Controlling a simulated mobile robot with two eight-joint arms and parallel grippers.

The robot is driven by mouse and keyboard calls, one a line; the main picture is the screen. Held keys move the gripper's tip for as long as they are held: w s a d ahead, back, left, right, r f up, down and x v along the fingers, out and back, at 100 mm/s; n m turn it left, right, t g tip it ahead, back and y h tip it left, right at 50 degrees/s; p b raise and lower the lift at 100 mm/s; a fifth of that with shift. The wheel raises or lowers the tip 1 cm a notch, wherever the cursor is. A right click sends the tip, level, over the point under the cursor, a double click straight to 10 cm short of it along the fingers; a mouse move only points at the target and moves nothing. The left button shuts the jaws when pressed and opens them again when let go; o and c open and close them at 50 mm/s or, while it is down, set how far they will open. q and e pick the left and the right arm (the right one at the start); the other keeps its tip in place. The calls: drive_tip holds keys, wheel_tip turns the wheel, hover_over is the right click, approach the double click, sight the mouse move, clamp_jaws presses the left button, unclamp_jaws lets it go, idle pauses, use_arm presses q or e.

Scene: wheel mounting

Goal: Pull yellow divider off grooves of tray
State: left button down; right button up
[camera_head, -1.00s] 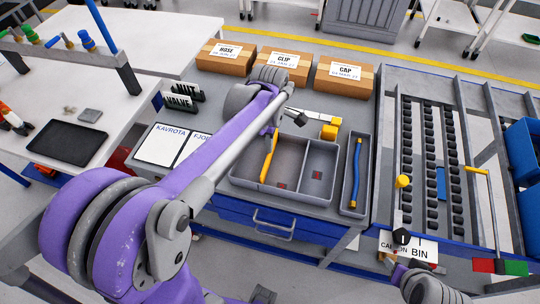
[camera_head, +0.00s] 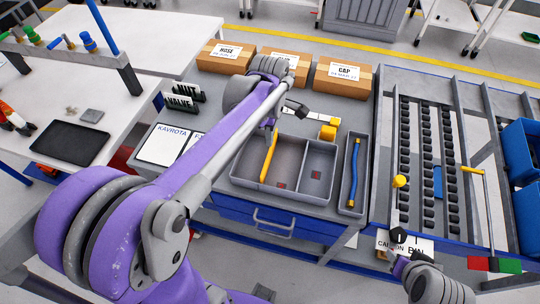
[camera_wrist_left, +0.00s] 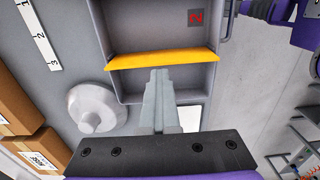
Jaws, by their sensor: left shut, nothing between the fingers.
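The yellow divider (camera_head: 268,160) stands in the grey tray (camera_head: 310,192), across its left part. In the left wrist view the divider (camera_wrist_left: 165,60) spans from one tray wall (camera_wrist_left: 97,30) to the other. My left gripper (camera_wrist_left: 158,72) is shut with nothing in its fingers. Its tips are close to the middle of the divider; I cannot tell if they touch it. In the head view my left arm hides most of this gripper. My right arm enters at the lower right, and its fingers cannot be made out.
A narrow tray with a blue strip (camera_head: 354,175) stands right of the grey tray. A yellow block (camera_head: 328,131) lies behind it. Cardboard boxes (camera_head: 343,78) line the back. White sheets (camera_head: 166,144) lie left. A roller rack (camera_head: 428,160) stands at the right.

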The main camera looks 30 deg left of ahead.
sight(270, 151)
use_arm(q)
drive_tip(key=c, duration=1.1)
unclamp_jaws()
wheel_tip(270, 151, up, 11)
drive_tip(key=shift+f, duration=0.1)
drive_tip(key=s+d+f+m+t, duration=0.2)
drive_tip(key=s+f+m, duration=0.2)
drive_tip(key=m, duration=0.3)
drive_tip(key=s+d+f+m+t, duration=0.2)
drive_tip(key=s+f+m, duration=0.3)
drive_tip(key=m, duration=0.1)
drive_tip(key=s+d+f+m+t, duration=0.1)
drive_tip(key=s+d+f+m, duration=0.1)
drive_tip(key=s+f+m, duration=0.2)
drive_tip(key=shift+s+d+f+m+t, duration=0.1)
drive_tip(key=shift+s+d+m+t, duration=0.1)
drive_tip(key=shift+m, duration=0.7)
drive_tip(key=shift+s+d+f+m+t, duration=0.1)
drive_tip(key=shift+d+m+t, duration=0.1)
drive_tip(key=shift+m, duration=0.7)
drive_tip(key=shift+o, duration=0.8)
